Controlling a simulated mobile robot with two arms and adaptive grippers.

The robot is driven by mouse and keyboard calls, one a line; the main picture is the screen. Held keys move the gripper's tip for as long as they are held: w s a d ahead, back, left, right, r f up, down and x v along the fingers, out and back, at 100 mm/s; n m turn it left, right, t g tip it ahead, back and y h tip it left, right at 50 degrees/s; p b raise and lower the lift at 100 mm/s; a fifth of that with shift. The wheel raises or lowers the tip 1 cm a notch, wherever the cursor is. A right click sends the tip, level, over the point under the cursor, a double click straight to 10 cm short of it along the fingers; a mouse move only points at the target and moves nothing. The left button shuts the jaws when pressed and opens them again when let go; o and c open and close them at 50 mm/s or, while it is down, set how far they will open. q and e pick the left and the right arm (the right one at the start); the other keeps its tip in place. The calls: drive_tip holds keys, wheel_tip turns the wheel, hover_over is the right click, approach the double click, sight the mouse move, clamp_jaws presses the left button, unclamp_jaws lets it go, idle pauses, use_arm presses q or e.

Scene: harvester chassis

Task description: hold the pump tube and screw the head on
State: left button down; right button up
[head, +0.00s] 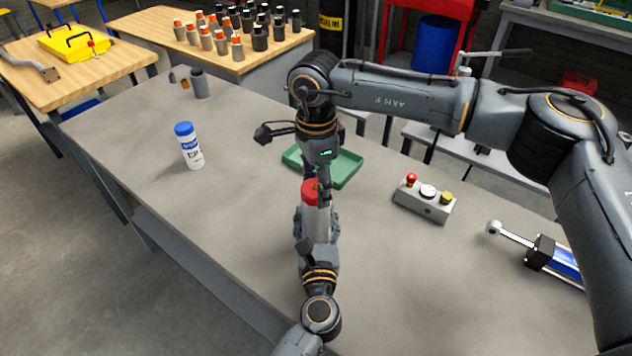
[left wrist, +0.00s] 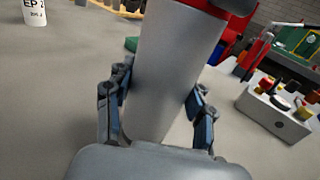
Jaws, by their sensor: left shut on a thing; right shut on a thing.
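The pump tube (head: 315,224) is a pale grey cylinder, standing roughly upright above the front middle of the grey table. My left gripper (head: 317,236) is shut around it from the near side. In the left wrist view the tube (left wrist: 172,70) stands between the two fingers of the left gripper (left wrist: 155,100). The red pump head (head: 309,192) sits at the tube's top. My right gripper (head: 317,178) points down from above and is shut on the head. The head's lower edge also shows in the left wrist view (left wrist: 210,7). The thread between head and tube is hidden.
A green tray (head: 345,172) lies just behind the grippers. A white bottle with a blue cap (head: 189,148) stands to the left. A grey button box (head: 425,202) and a blue cylinder with a rod (head: 560,262) lie to the right. The table's left front is clear.

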drive_tip(key=m, duration=1)
drive_tip(key=o, duration=1.4)
wheel_tip(320, 180, up, 12)
drive_tip(key=shift+f, duration=0.1)
use_arm(q)
drive_tip(key=shift+c, duration=2)
unclamp_jaws()
